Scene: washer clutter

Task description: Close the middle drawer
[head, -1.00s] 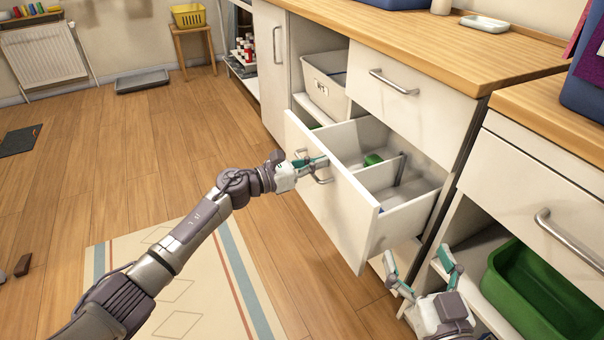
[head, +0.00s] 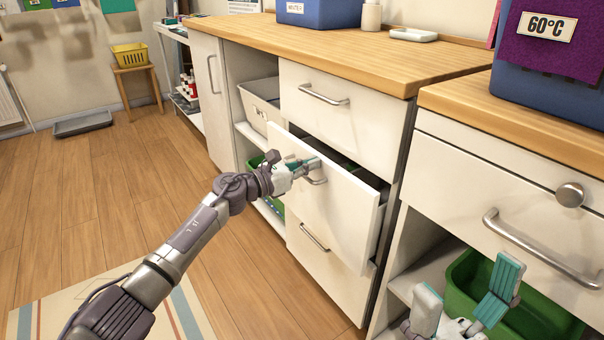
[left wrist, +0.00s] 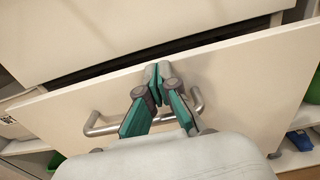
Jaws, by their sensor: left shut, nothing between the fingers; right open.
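The middle drawer (head: 335,213) of the white cabinet is still pulled out a little, with a dark gap along its top and right side. Its front also fills the left wrist view (left wrist: 245,85). My left gripper (head: 314,163) is shut and empty, with its fingertips at the drawer front by the bar handle (head: 317,181). In the left wrist view the closed fingers (left wrist: 160,75) lie over the handle (left wrist: 95,128), against or very near the panel. My right gripper (head: 470,305) is open and empty at the lower right, in front of the right cabinet.
A closed drawer (head: 345,115) is above and another (head: 325,265) below. The right cabinet has a handle (head: 540,250) and a green basin (head: 470,280) on its shelf. A blue bin (head: 550,75) stands on the right worktop.

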